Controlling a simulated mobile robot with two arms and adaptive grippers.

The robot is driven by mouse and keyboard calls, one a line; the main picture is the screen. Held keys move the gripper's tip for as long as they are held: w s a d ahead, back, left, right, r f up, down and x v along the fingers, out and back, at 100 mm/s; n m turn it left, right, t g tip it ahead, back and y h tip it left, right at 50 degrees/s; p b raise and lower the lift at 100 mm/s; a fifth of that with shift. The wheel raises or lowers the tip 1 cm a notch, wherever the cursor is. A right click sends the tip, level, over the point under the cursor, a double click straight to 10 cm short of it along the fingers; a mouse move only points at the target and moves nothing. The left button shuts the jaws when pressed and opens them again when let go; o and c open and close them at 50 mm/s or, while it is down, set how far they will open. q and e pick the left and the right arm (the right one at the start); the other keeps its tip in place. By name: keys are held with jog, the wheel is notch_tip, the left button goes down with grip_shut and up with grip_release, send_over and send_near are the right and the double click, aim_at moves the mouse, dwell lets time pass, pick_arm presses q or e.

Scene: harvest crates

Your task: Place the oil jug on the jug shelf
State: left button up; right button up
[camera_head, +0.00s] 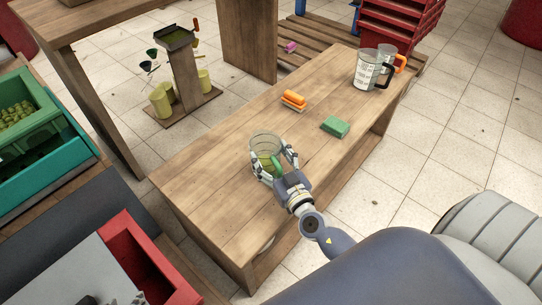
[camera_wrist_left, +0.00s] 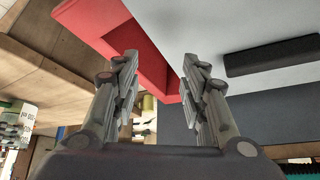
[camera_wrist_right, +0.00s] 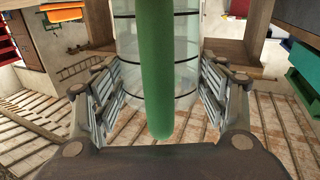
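A clear jug (camera_head: 265,144) with a green handle (camera_head: 277,163) is at the near part of the low wooden bench (camera_head: 215,185). I cannot tell whether its base touches the wood. My right gripper (camera_head: 275,158) is at the jug, a finger on each side. In the right wrist view the green handle (camera_wrist_right: 157,75) stands between the spread fingers, with gaps on both sides, in front of the clear body (camera_wrist_right: 187,65). My left gripper (camera_wrist_left: 160,70) is open and empty, near a red-walled crate (camera_wrist_left: 150,55).
Two more jugs, one black-handled (camera_head: 369,72) and one orange-handled (camera_head: 400,60), stand at the bench's far end. An orange sponge (camera_head: 293,99) and a green sponge (camera_head: 335,126) lie between. Teal crates (camera_head: 60,150) are at left, red crates (camera_head: 400,20) at back.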

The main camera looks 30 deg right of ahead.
pick_arm(q)
jog(key=shift+w+r, duration=0.1)
pick_arm(e)
jog(key=o, duration=0.4)
